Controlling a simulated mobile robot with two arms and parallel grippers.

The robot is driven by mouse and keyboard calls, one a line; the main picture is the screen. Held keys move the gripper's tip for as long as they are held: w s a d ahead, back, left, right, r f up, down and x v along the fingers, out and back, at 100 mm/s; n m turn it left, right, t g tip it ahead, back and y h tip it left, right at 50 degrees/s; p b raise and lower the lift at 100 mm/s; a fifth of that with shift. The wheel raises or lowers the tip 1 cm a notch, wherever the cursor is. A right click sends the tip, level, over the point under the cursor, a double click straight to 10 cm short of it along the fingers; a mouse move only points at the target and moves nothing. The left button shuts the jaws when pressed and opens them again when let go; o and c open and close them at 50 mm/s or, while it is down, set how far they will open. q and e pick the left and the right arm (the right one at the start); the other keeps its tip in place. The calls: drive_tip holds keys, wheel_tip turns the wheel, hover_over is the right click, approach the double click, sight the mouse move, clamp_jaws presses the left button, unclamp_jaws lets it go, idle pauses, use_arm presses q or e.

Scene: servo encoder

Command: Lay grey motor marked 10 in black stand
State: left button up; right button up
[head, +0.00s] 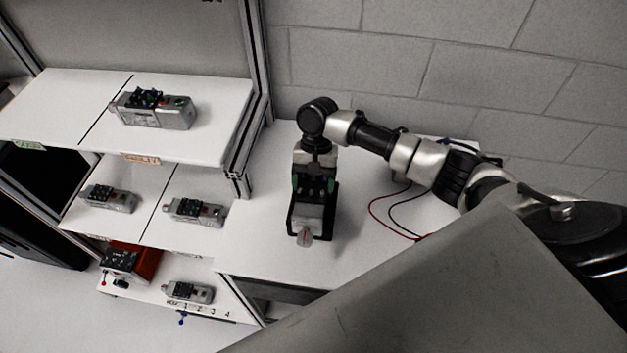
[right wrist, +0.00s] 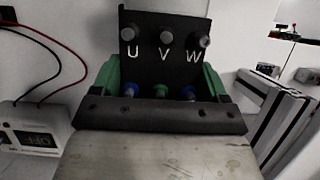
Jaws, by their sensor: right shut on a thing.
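The grey motor (head: 309,214) with a black terminal block is on the white table, its shaft end pointing toward the front. In the right wrist view its black terminal block (right wrist: 165,45) shows the letters U, V, W. The number 10 cannot be read. My right gripper (head: 314,184) comes from above and is shut on the motor, with green fingers on both sides. The black stand (head: 291,222) shows as dark edges around the motor's lower sides. Whether the motor rests fully in it is hidden. My left gripper is not in view.
Shelves on the left hold other grey motors (head: 155,108) and a red device (head: 132,262). A metal shelf post (head: 256,60) stands left of the table. A meter (right wrist: 35,128) with red and black wires lies nearby. The table front right of the stand is clear.

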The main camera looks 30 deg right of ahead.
drive_tip(key=shift+f, duration=1.15)
idle(0.4)
drive_tip(key=o, duration=1.3)
drive_tip(key=shift+s+f, duration=0.15)
drive_tip(key=shift+w+r+b, duration=0.25)
drive_tip(key=shift+r+b, duration=0.05)
drive_tip(key=shift+b, duration=0.05)
drive_tip(key=b+v, duration=0.2)
drive_tip(key=v, duration=0.7)
drive_tip(key=shift+b, duration=0.3)
drive_tip(key=shift+w+d+r, duration=0.1)
drive_tip(key=shift+d+r, duration=0.05)
drive_tip(key=shift+r, duration=0.55)
